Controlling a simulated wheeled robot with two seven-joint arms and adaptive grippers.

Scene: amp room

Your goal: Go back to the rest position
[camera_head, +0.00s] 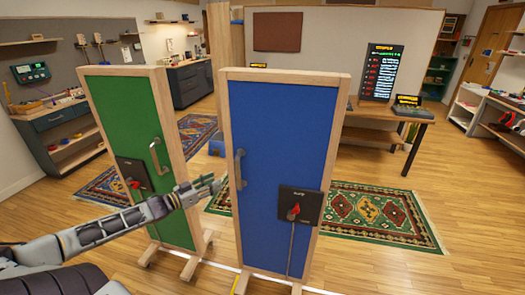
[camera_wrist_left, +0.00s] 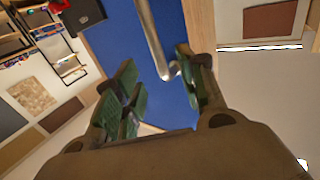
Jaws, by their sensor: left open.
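My left gripper (camera_head: 212,187) reaches in from the left in the head view, in front of the gap between two standing door panels. In the left wrist view its two green-padded fingers (camera_wrist_left: 160,90) are apart, with nothing held between them. A metal handle (camera_wrist_left: 152,40) of the blue panel runs down close to the fingertips; I cannot tell whether it touches one. The blue panel (camera_head: 280,140) and its handle (camera_head: 240,169) are just right of the gripper in the head view. My right gripper is not in view.
A green panel (camera_head: 125,110) with a handle (camera_head: 158,156) stands left. Both wood-framed panels carry a black box with a red lever. Rugs (camera_head: 375,215) lie behind on the wooden floor. A desk (camera_head: 410,125) with screens is at the back right, a workbench (camera_head: 60,117) at the left.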

